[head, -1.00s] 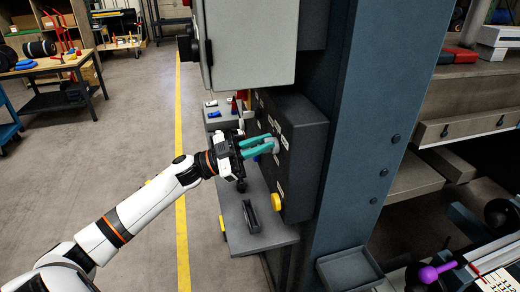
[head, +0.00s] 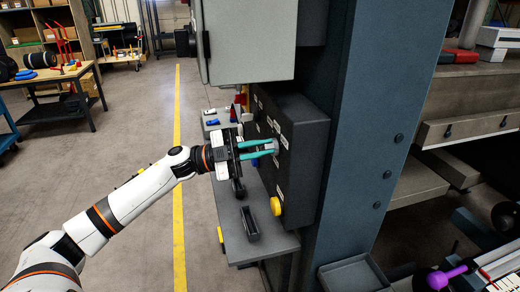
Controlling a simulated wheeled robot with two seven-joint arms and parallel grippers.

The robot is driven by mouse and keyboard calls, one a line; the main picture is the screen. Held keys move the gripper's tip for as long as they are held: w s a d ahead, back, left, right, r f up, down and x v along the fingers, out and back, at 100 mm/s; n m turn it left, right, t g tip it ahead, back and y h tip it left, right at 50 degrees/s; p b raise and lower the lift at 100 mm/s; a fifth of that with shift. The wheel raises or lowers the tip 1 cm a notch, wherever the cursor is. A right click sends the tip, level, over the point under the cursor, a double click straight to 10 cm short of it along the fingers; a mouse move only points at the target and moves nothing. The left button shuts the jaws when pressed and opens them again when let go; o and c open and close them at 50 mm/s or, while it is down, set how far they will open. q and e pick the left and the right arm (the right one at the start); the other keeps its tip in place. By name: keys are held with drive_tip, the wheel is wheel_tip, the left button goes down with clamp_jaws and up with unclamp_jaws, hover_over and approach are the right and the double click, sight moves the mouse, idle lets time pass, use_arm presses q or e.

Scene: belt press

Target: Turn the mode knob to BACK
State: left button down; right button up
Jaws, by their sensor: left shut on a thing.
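The dark control box (head: 306,150) is fixed to the side of the blue-grey press column, with small white labels on its face. A grey knob (head: 275,147) sticks out of that face, partly hidden by my fingers. My left gripper (head: 270,147) reaches in from the left, its teal fingers shut on the grey knob. The label wording is too small to read, so I cannot tell which mode the knob points to. A yellow knob (head: 276,206) sits lower on the same face, clear of the gripper. My right gripper is out of view.
A grey shelf (head: 275,247) below the box carries a small black tray (head: 250,224). A grey cabinet (head: 247,45) hangs above my gripper. The blue-grey column (head: 360,130) stands to the right. Open floor lies to the left.

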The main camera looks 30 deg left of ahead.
use_arm(q)
drive_tip(key=shift+w+f, duration=0.1)
drive_tip(key=shift+f, duration=0.3)
drive_tip(key=c, duration=1.4)
unclamp_jaws()
drive_tip(key=shift+a, duration=0.1)
drive_tip(key=shift+c, duration=0.2)
drive_tip(key=shift+w+a, duration=0.1)
drive_tip(key=shift+w, duration=0.05)
drive_tip(key=b+v, duration=0.4)
drive_tip(key=v, duration=0.8)
drive_tip(key=shift+r, duration=0.1)
